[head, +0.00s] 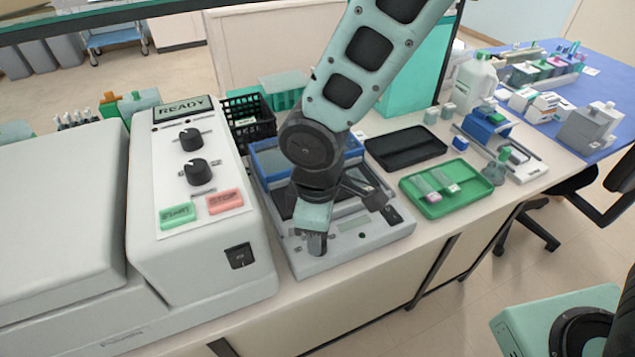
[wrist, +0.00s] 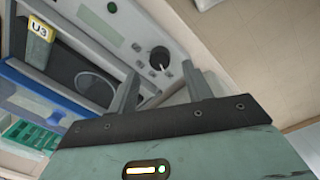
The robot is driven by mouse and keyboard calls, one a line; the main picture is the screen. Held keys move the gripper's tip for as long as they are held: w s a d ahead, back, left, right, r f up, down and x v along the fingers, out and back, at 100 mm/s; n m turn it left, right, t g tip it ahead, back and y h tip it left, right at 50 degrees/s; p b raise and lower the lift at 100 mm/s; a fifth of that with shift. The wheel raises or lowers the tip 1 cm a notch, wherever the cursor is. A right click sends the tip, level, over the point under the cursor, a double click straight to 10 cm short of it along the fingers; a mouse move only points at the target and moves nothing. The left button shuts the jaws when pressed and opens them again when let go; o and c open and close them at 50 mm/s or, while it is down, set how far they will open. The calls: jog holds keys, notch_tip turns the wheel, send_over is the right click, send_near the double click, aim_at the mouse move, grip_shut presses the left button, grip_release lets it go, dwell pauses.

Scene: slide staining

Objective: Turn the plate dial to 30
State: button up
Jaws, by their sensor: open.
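The plate dial (wrist: 159,58) is a round black knob with a white pointer mark, on the grey front panel of the plate device (head: 350,245). In the wrist view it shows just beyond and between my two fingertips. My gripper (wrist: 161,71) is open, with one finger towards each side of the dial. I see no clear contact with it. In the head view my gripper (head: 316,236) is over the left part of that panel and hides most or all of the dial. The scale figures are too small to read.
The grey stainer (head: 150,255) with two black knobs and START and STOP buttons stands close on the left. A black tray (head: 405,148) and a green tray (head: 426,209) with slides lie to the right. A black crate (head: 249,121) stands behind. The bench's front edge is close.

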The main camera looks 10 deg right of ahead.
notch_tip(320, 180, up, 13)
jog(key=shift+s+r, duration=0.2)
jog(key=shift+s, duration=0.1)
dwell(0.4)
jog(key=s+d+f+m, duration=0.2)
jog(key=s+d+m, duration=0.4)
jog(key=s+d, duration=0.3)
jog(key=shift+s+m+g+y, duration=0.3)
jog(key=shift+s+m+y, duration=0.1)
jog(key=shift+s, duration=0.8)
